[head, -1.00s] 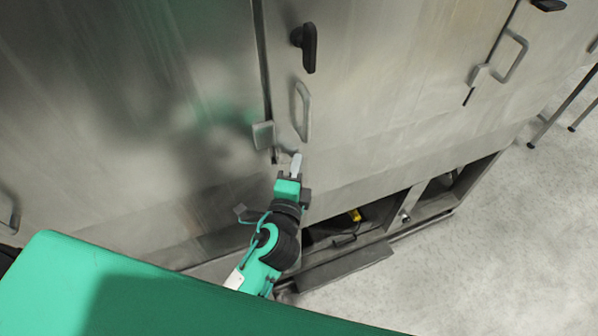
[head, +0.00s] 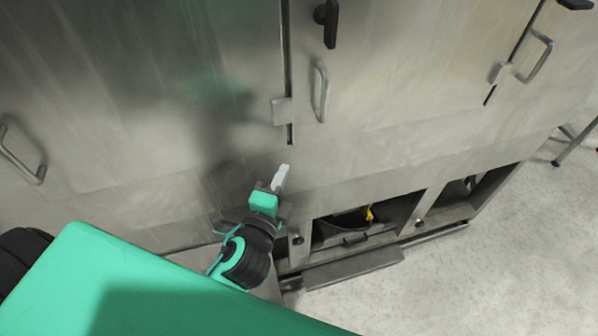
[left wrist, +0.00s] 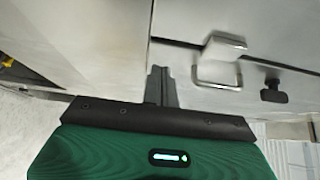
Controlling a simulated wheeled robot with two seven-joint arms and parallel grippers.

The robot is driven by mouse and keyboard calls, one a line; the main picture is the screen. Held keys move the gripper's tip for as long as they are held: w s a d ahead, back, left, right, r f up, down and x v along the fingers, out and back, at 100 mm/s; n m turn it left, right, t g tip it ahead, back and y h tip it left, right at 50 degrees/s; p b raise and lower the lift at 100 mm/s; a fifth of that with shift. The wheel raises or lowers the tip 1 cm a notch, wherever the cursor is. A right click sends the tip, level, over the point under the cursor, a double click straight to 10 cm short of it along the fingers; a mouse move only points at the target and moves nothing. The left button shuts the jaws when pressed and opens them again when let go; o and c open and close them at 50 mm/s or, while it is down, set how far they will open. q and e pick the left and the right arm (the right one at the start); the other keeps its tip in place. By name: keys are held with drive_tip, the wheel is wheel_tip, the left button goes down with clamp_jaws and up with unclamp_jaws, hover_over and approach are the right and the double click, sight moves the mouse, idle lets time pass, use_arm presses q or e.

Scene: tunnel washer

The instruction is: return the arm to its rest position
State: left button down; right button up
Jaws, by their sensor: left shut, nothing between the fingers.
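My left gripper (head: 281,178) is in front of the lower part of the washer's steel front (head: 180,110), below and left of a door handle (head: 321,91). Its fingers are closed together with nothing between them. The left wrist view also shows the shut fingers (left wrist: 161,86), pointing toward the steel panels, with a bent handle (left wrist: 219,62) beyond them to the right. The fingers look apart from both handle and panel. My right gripper is in neither view.
A black latch knob (head: 327,22) is above the handle. More handles are at the left (head: 22,152) and right (head: 534,57). Below is an open recess with a dark bin (head: 345,228) and something yellow (head: 369,213). A low ledge (head: 352,269) juts out. Pale floor (head: 500,270) is clear at right.

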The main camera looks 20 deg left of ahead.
use_arm(q)
wheel_tip(320, 180, down, 24)
drive_tip(key=r+n+g+b, duration=0.1)
drive_tip(key=n+g, duration=0.1)
drive_tip(key=g, duration=0.3)
drive_tip(key=s+a+f+n+g+h+b, duration=0.1)
drive_tip(key=s+f+n+g, duration=0.15)
drive_tip(key=f, duration=0.95)
drive_tip(key=s+a+f+n+g, duration=0.15)
drive_tip(key=s+f, duration=0.25)
drive_tip(key=f, duration=0.8)
drive_tip(key=s+a+f+n+g, duration=0.2)
drive_tip(key=s+f+n, duration=0.1)
drive_tip(key=s+f, duration=0.5)
drive_tip(key=s+a+f+n+g+b, duration=0.1)
drive_tip(key=s+f+n+g, duration=0.2)
drive_tip(key=s+f, duration=0.5)
drive_tip(key=s+a+f+n+g+b, duration=0.1)
drive_tip(key=s+a+f+n+g, duration=0.1)
drive_tip(key=s+f, duration=0.6)
drive_tip(key=s+n+g, duration=0.1)
drive_tip(key=s, duration=0.5)
drive_tip(key=shift+a, duration=0.3)
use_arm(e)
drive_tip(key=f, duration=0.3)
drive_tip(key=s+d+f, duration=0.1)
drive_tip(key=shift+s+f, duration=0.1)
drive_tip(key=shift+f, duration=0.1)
